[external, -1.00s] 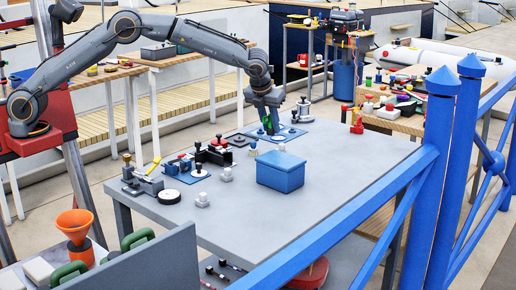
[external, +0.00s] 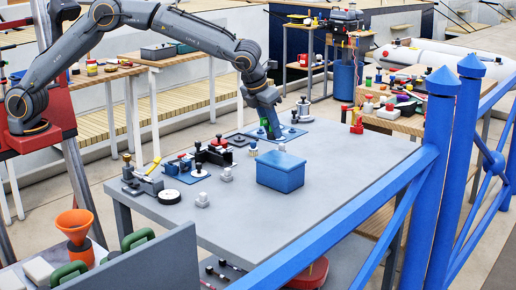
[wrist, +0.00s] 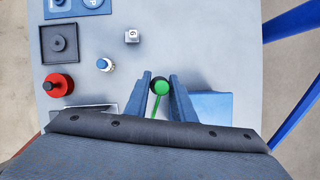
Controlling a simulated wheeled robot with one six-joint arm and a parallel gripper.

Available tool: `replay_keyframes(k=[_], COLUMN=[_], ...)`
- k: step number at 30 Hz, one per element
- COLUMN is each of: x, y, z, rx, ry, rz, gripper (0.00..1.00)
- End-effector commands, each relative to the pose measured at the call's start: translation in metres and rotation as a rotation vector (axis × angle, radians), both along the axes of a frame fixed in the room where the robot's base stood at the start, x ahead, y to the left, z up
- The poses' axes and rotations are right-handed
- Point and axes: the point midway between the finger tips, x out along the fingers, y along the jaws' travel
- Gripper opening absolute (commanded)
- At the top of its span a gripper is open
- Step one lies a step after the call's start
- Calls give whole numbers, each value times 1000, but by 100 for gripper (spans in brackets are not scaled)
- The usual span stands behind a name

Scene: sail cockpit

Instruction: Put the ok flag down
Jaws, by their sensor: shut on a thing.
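My gripper (wrist: 160,88) is shut on a green flag (wrist: 161,87), seen from above as a round green top with a thin green stick between the blue-grey jaws. In the external view my gripper (external: 271,132) is over the far end of the grey table, with a bit of green (external: 264,123) showing beside it. The flag's lower end is hidden, so I cannot tell whether it touches the table.
A blue box (external: 281,172) stands near the gripper on the grey table (external: 330,190).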

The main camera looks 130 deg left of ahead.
Motion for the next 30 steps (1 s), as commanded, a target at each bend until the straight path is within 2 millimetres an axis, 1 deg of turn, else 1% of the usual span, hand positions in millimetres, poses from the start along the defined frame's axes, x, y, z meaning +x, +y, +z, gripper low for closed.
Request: replay_keyframes(k=[1,3,5,6,9,12,15,18,20,27,30], x=[14,31,43,51,66,76,82,86,86,86,87], y=[-25,-56,-82,-99,-139,-171,-194,-206,-210,-212,-212], z=[2,3,3,3,3,2,3,2,-3,-43,-56], rx=[0,0,-1,0,1,0,1,2,1,-1,0], ry=[-1,0,0,0,-1,-1,-2,-3,-2,0,-1], rz=[-51,-118,-174,-210,-291,-357,-402,-428,-437,-439,-439], gripper=[0,0,0,0,0,0,0,0,0,0,0])
